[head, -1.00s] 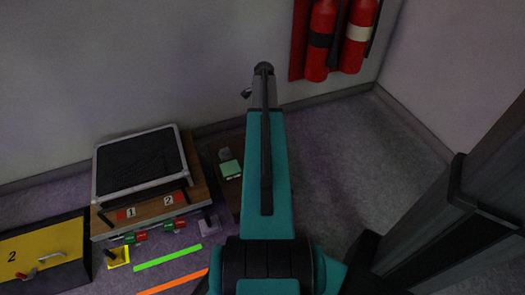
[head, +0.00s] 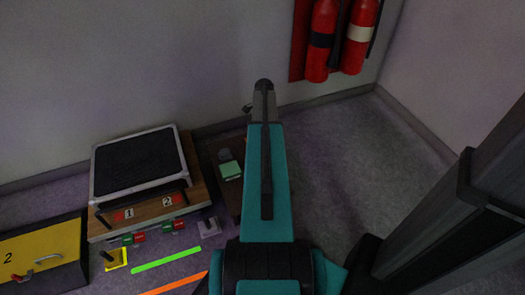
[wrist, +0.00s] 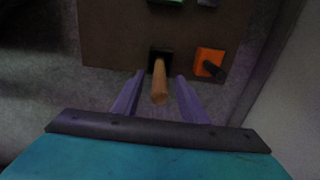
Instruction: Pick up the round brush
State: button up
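A round wooden handle (wrist: 159,84) stands in a dark square holder on a brown board (wrist: 115,45) in the wrist view. It seems to be the round brush; no bristles show. My gripper (wrist: 160,76) has its two purple fingers apart, one on each side of the handle. Gaps show between the fingers and the wood, and I cannot tell how far the handle is from the fingertips in depth. In the head view my arm hides the handle and the gripper.
An orange block (wrist: 209,62) with a black peg stands close to the right finger. A green block (head: 230,170) lies on the dark board in the head view. A workbench (head: 155,205) stands left, a yellow-topped box (head: 60,245) further left. Fire extinguishers (head: 323,40) hang on the wall.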

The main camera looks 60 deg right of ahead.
jog(key=shift+f, duration=0.45)
jog(key=shift+f+b, duration=1.25)
jog(key=shift+f, duration=1.35)
grip_shut()
